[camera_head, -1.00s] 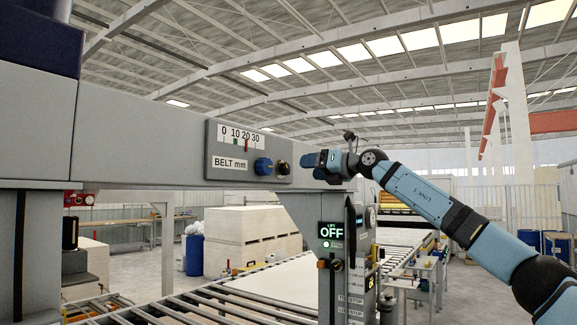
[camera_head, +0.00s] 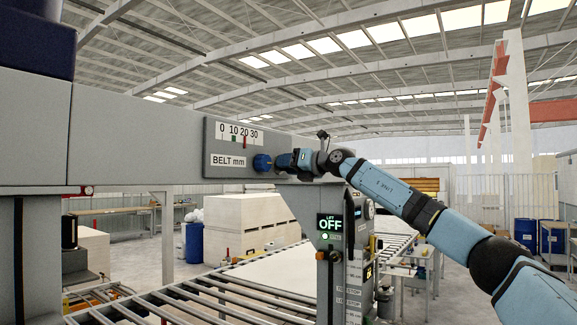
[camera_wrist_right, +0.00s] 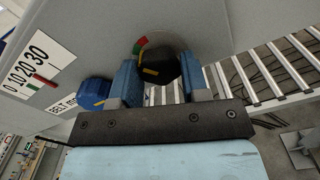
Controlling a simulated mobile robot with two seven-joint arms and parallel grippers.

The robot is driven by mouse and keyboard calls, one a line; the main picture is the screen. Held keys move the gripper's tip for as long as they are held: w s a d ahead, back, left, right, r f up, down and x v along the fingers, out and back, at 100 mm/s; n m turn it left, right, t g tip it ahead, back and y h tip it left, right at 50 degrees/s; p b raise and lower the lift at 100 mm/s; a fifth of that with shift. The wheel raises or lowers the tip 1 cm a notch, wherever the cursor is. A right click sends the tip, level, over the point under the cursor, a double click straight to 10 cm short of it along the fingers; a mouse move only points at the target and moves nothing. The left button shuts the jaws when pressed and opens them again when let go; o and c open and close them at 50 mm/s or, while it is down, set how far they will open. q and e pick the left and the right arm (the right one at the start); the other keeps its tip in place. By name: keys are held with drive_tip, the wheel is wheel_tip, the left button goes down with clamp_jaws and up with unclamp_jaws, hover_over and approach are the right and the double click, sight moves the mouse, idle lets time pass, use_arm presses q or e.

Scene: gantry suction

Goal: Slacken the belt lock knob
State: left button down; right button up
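The belt lock knob (camera_wrist_right: 172,70) is the dark knob on the grey panel (camera_wrist_right: 100,35). A yellow mark on it points left, and a green-and-red arc lies at its upper left. My right gripper (camera_wrist_right: 162,85) is open, with one blue finger on each side of the knob. I cannot tell whether the fingers touch it. In the head view my right gripper (camera_head: 287,161) hides this knob. The blue knob (camera_head: 262,162) sits just left of it; it also shows in the wrist view (camera_wrist_right: 96,92). My left gripper is in neither view.
The panel carries a belt scale (camera_head: 239,132) with a red pointer and a green mark. Below the beam stands a control post with an "OFF" display (camera_head: 330,223). A roller conveyor (camera_head: 200,303) runs beneath. Stacked pale boards (camera_head: 245,222) stand behind.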

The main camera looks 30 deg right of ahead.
drive_tip(key=shift+c, duration=0.7)
drive_tip(key=shift+n, duration=0.4)
drive_tip(key=shift+n+p, duration=0.45)
drive_tip(key=shift+n, duration=2.75)
drive_tip(key=o, duration=0.9)
